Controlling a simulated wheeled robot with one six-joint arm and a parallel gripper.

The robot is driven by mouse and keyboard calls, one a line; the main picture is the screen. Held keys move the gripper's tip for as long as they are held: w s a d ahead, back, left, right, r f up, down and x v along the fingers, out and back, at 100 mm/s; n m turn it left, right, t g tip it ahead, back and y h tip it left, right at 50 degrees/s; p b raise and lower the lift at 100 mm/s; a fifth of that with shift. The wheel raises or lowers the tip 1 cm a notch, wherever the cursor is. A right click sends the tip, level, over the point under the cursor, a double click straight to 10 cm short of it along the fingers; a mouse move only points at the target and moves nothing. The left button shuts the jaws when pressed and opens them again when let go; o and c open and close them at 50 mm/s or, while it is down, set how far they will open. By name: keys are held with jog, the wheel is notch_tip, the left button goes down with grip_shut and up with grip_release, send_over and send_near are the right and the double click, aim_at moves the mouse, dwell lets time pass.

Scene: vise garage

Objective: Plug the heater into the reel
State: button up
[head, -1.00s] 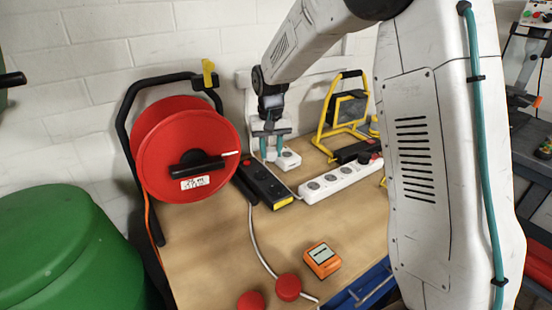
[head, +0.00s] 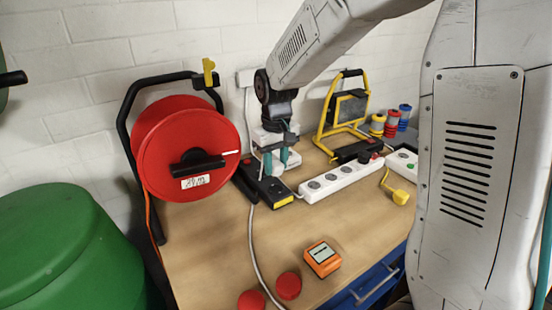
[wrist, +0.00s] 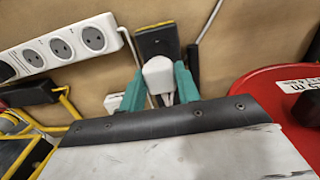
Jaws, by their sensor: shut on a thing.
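The red cable reel (head: 187,148) stands upright in a black frame at the left back of the bench. My gripper (head: 277,165) has teal fingers and is right of the reel, low over the bench. In the wrist view, my gripper (wrist: 160,82) is shut on a white plug (wrist: 158,73) with pale cord behind it. The plug is at or above the near end of a black socket block with a yellow end (wrist: 157,40); contact cannot be told. This block lies beside the reel in the head view (head: 265,188). I cannot identify a heater.
A white power strip (head: 342,180) lies to the right, with a yellow work light (head: 345,108) behind. A yellow plug (head: 401,197), an orange meter (head: 322,258) and two red caps (head: 288,286) are on the bench. A green barrel (head: 65,250) stands left.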

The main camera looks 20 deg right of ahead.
aim_at(276, 189)
jog(key=shift+f, duration=2.2)
jog(key=shift+f, duration=0.55)
dwell(0.3)
jog(key=o, duration=1)
notch_tip(276, 189, up, 8)
jog(key=shift+f, duration=0.1)
jog(key=shift+s, duration=0.1)
